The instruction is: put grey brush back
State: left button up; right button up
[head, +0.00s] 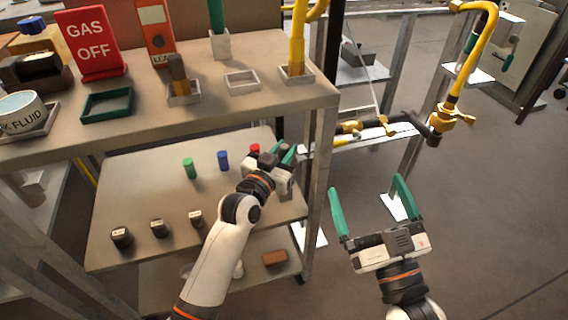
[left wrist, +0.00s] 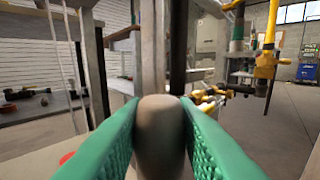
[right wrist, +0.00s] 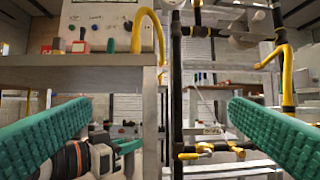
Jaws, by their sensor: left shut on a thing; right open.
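My left gripper (head: 284,151) is over the right end of the middle shelf, below the top shelf's front edge. In the left wrist view its green fingers are shut on a grey-brown rounded thing (left wrist: 159,138), seen end-on. It looks like the grey brush's handle, but I cannot be sure; the gripper hides most of it in the head view. My right gripper (head: 369,184) is open and empty, to the right of the shelf unit. On the top shelf a small grey square holder (head: 242,82) stands empty, between a holder with a brown-handled tool (head: 180,76) and a yellow tool (head: 297,42).
The top shelf (head: 200,128) overhangs the middle shelf (head: 130,178). An empty green tray (head: 107,104), a red GAS OFF sign (head: 94,44) and a fluid can (head: 20,112) stand at left. Green (head: 189,168) and blue (head: 223,160) cylinders stand below. Yellow pipework (head: 466,70) rises at right.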

pick_arm(q)
notch_tip(320, 180, down, 3)
jog(key=shift+f+b, duration=0.15)
jog(key=shift+b, duration=0.55)
jog(key=shift+f, duration=0.1)
pick_arm(e)
jog(key=shift+s+r+t+y, duration=0.25)
jog(key=shift+s+r+t, duration=0.2)
jog(key=shift+r+t, duration=0.3)
jog(key=shift+s+r+t+y, duration=0.3)
jog(key=shift+s+r+t, duration=0.3)
jog(key=shift+r, duration=0.25)
jog(key=shift+s+r+t+y, duration=0.25)
jog(key=shift+s+r+t, duration=0.1)
jog(key=shift+r+t, duration=0.45)
pick_arm(q)
jog(key=o, duration=1)
jog(key=shift+f, duration=0.1)
pick_arm(e)
jog(key=shift+s+r, duration=0.1)
